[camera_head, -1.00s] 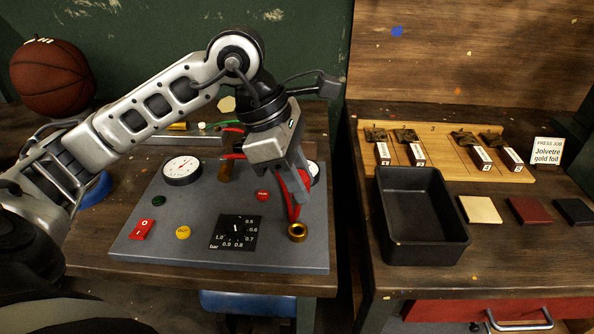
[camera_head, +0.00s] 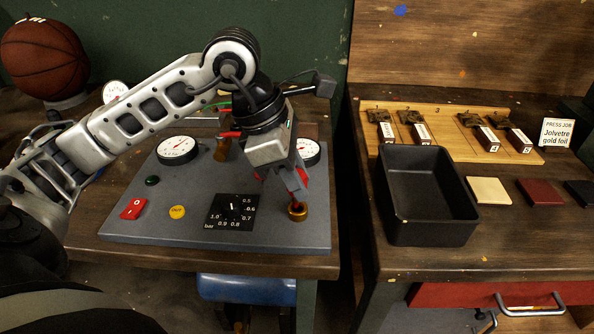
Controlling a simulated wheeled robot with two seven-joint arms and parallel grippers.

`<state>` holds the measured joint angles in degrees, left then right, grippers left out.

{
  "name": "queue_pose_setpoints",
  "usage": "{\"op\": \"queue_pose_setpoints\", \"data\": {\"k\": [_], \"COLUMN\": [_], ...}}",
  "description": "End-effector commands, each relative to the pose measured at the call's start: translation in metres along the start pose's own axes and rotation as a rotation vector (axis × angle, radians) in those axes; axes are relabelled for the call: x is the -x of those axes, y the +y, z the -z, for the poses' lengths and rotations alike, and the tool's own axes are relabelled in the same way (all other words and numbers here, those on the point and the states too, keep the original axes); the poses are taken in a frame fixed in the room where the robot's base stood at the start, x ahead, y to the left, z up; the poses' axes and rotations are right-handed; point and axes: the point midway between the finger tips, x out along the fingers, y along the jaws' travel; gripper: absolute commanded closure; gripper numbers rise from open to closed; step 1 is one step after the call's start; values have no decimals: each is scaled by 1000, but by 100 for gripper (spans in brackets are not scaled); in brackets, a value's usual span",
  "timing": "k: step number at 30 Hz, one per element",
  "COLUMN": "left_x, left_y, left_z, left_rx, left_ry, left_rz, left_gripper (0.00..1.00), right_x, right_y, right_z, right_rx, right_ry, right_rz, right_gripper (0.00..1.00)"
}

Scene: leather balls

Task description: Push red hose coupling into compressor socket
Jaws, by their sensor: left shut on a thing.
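My left gripper (camera_head: 296,188) points down over the right front part of the grey compressor panel (camera_head: 150,218). It is shut on the red hose coupling (camera_head: 303,180), of which only a little red shows between and beside the fingers. The brass compressor socket (camera_head: 298,212) stands on the panel right below the fingertips. The coupling's lower end is at the socket's mouth; I cannot tell how deep it sits. My right gripper is not in view.
The panel carries a dial (camera_head: 231,209), a red switch (camera_head: 134,209), a yellow button (camera_head: 177,212) and a white gauge (camera_head: 177,149). A black tray (camera_head: 427,240) stands on the right bench. A basketball (camera_head: 44,58) is at the back left.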

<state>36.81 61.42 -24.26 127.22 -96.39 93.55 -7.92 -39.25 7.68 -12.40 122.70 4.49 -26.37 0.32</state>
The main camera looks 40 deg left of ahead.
Motion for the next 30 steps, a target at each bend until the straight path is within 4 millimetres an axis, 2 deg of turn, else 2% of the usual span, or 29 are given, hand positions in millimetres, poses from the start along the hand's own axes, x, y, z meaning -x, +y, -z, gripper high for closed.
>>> {"op": "queue_pose_setpoints", "data": {"k": [11, 30], "left_x": [-2, -2], "left_y": [0, 0], "left_z": [1, 1], "left_rx": [-1, 1], "left_ry": [-1, -10], "left_rz": [0, 3], "left_gripper": [95, 95], "right_x": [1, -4], "right_y": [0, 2], "right_z": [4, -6], "right_rx": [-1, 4], "right_ry": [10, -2], "right_rz": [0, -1], "right_gripper": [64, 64]}}
